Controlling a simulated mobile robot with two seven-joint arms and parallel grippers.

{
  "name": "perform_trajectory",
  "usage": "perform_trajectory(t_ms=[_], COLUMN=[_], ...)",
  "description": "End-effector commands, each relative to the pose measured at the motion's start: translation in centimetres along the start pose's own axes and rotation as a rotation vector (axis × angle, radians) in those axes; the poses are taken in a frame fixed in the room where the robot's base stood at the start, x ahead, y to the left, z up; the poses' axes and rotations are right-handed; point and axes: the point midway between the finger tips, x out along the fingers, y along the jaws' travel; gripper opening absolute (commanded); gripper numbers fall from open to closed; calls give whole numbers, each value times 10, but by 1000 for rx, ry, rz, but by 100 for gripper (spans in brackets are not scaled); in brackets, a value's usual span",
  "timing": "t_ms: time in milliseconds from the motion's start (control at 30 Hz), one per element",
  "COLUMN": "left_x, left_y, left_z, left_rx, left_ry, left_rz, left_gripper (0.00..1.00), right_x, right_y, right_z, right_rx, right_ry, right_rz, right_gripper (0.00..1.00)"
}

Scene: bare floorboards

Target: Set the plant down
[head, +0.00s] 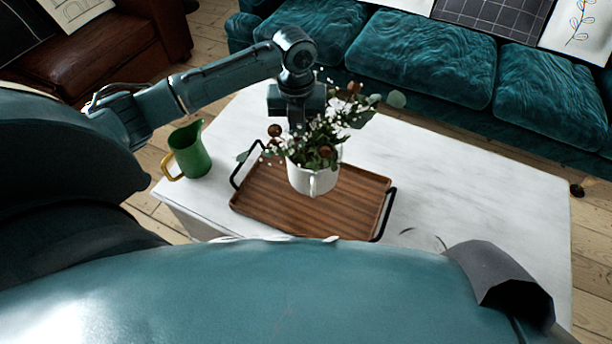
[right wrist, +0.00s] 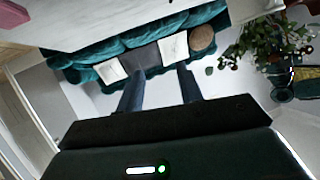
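The plant (head: 325,135) is a bunch of green leaves, white blossoms and brown blooms in a white mug-like pot (head: 313,178). It looks upright over the wooden tray (head: 262,200); I cannot tell whether the pot touches it. My left gripper (head: 298,122) points down at the plant from behind, its fingertips hidden by the foliage, so its grip does not show. The plant also appears at the right of the right wrist view (right wrist: 262,42). My right gripper (right wrist: 158,75) has its two fingers apart with nothing between them.
The tray has black handles and lies on a white marble-like table (head: 480,200). A green jug (head: 190,152) with a yellow handle stands left of the tray. The table's right side is mostly clear. A teal sofa (head: 420,60) stands behind, and a brown leather seat (head: 110,50) at upper left.

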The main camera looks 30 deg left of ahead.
Motion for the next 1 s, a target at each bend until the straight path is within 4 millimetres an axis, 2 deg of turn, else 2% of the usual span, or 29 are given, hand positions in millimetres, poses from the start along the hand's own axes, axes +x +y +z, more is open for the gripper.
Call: perform_trajectory(t_ms=[300,567,800,1000], left_x=[46,62,91,94], left_y=[-1,-1,-1,-1], left_z=[1,1,1,1], left_rx=[0,1,0,1], left_ry=[-3,-3,-3,-5], left_rz=[-3,-4,-3,-5], left_gripper=[0,0,0,0], right_x=[0,-5,-5,-8], right_y=[4,5,6,5], right_z=[-1,-2,2,-7], right_rx=[-9,-10,-17,-20], right_ry=[30,36,44,66], right_rz=[9,13,15,15], right_gripper=[36,36,36,36])
